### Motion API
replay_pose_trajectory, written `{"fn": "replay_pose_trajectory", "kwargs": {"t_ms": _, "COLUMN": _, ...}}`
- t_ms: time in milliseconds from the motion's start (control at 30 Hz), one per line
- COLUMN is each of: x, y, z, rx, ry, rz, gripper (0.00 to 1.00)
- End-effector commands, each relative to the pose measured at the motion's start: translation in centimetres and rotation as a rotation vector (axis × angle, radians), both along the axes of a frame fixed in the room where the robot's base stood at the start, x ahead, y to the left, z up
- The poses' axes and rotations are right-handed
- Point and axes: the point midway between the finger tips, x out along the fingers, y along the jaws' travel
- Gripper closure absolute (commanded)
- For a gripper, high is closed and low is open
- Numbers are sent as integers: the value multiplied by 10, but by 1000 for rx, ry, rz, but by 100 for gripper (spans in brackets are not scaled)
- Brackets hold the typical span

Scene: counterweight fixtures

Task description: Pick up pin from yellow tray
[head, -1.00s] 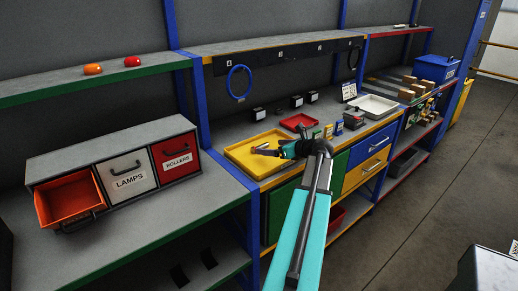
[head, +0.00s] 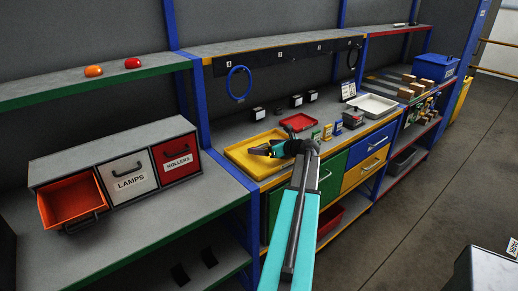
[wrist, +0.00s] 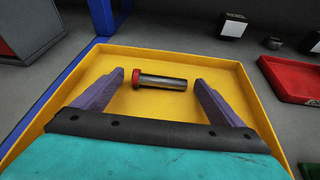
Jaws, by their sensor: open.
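The pin (wrist: 163,82) lies on its side on the floor of the yellow tray (wrist: 155,129). It is a dark metal shaft with a red head at its left end. My gripper (wrist: 167,76) is open, with one purple finger to the left of the pin and the other to the right, both nearer the camera. No contact with the pin shows. In the head view my gripper (head: 253,150) is over the yellow tray (head: 237,155), and I cannot make out the pin there.
A red tray (head: 299,122) stands behind and to the right of the yellow tray. Small boxes (head: 327,131) and a white tray (head: 375,106) stand farther right. A blue post (head: 208,120) rises left of the yellow tray, beside the drawer unit (head: 110,150).

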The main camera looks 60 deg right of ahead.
Motion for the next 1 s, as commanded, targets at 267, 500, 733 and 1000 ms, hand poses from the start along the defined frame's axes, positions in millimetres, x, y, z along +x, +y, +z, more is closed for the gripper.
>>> {"fn": "replay_pose_trajectory", "kwargs": {"t_ms": 267, "x": 0, "y": 0, "z": 0, "rx": 0, "ry": 0, "rz": 0, "gripper": 9}}
{"fn": "replay_pose_trajectory", "kwargs": {"t_ms": 500, "x": 0, "y": 0, "z": 0, "rx": 0, "ry": 0, "rz": 1, "gripper": 42}}
{"fn": "replay_pose_trajectory", "kwargs": {"t_ms": 733, "x": 0, "y": 0, "z": 1, "rx": 0, "ry": -1, "rz": 1, "gripper": 57}}
{"fn": "replay_pose_trajectory", "kwargs": {"t_ms": 1000, "x": 1, "y": 0, "z": 4, "rx": 0, "ry": -1, "rz": 1, "gripper": 57}}
